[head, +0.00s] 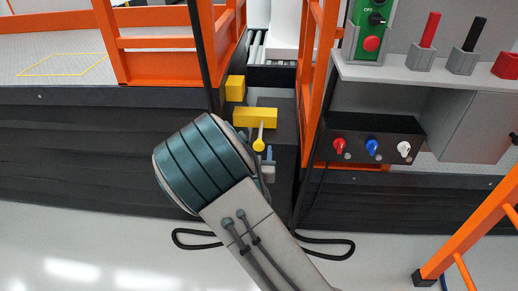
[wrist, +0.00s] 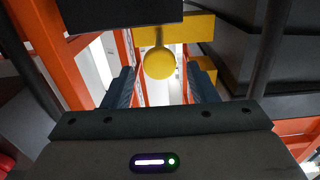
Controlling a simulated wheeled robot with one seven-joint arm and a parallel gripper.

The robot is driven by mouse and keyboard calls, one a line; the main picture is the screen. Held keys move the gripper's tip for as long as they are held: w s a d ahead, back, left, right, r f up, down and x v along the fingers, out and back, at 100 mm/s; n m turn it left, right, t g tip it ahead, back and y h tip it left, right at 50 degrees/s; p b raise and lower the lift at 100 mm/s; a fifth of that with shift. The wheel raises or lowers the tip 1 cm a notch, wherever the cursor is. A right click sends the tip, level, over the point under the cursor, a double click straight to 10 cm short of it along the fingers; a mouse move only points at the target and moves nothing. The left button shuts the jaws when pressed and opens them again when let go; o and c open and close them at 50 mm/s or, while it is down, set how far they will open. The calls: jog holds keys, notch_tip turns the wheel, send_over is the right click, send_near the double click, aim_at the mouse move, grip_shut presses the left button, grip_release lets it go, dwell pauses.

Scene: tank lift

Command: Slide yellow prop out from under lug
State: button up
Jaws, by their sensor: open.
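The yellow prop (head: 255,117) is a block lying across the gap at the platform's dark front edge. A short stem with a round yellow knob (head: 259,146) points from it toward me. A second yellow block (head: 235,88), possibly the lug, is just behind it. My gripper (head: 268,165) is in front of the knob and partly hidden by my arm. In the wrist view its blue fingers (wrist: 163,82) are open, one on each side of the knob (wrist: 159,63), with gaps visible. The prop (wrist: 192,27) is beyond, partly covered by a dark block (wrist: 120,14).
Orange rail frames (head: 312,85) stand on both sides of the gap. On the right are a shelf with levers (head: 425,40), a green control box (head: 371,28) and a dark panel with coloured knobs (head: 375,138). An orange stand (head: 470,240) is at lower right. Open floor lies at lower left.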

aim_at(259, 147)
jog(key=shift+w+b, duration=0.3)
jog(key=shift+w, duration=1.5)
